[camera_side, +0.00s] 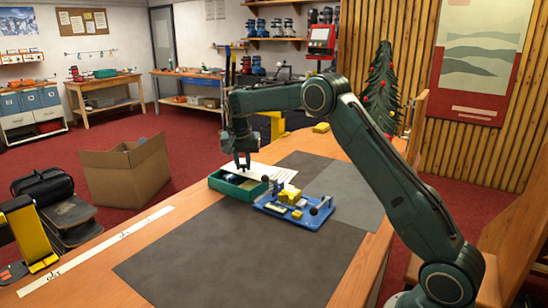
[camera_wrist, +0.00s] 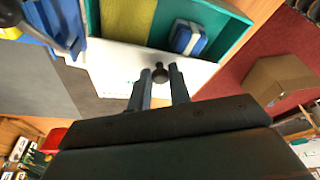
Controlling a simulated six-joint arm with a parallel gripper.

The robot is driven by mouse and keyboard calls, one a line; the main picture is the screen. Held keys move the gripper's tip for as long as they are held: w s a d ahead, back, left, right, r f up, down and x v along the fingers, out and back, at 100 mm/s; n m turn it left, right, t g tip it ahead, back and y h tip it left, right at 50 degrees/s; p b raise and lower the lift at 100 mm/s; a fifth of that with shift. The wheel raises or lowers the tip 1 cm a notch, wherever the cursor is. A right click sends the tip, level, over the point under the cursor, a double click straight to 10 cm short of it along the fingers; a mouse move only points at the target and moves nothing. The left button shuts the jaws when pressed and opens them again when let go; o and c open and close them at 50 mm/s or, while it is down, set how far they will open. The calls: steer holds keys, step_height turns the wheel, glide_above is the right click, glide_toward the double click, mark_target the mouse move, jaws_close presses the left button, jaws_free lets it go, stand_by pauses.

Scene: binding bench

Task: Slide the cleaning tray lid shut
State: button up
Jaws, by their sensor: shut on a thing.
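The cleaning tray is a green open-topped box (camera_side: 236,188) on the bench in the side view. In the wrist view its teal wall (camera_wrist: 228,38) frames a blue and white block (camera_wrist: 188,38) and a yellow-green pad (camera_wrist: 122,20). The white lid (camera_side: 268,172) sits off to the right of the tray in the side view, leaving much of the inside uncovered. In the wrist view the lid (camera_wrist: 112,75) has a dark knob (camera_wrist: 160,72) near its edge. My gripper (camera_side: 242,164) is shut on this knob; its fingertips (camera_wrist: 161,76) stand on either side of it.
A blue fixture with yellow blocks (camera_side: 292,206) stands just right of the tray on a dark mat (camera_side: 240,250). A cardboard box (camera_side: 126,170) is on the floor beyond the bench. The front of the mat is clear.

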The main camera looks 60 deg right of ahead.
steer(key=shift+a, duration=3.1)
steer(key=o, duration=0.4)
steer(key=shift+o, duration=0.2)
steer(key=shift+r, duration=0.15)
steer(key=shift+r, duration=2.85)
steer(key=shift+r, duration=2)
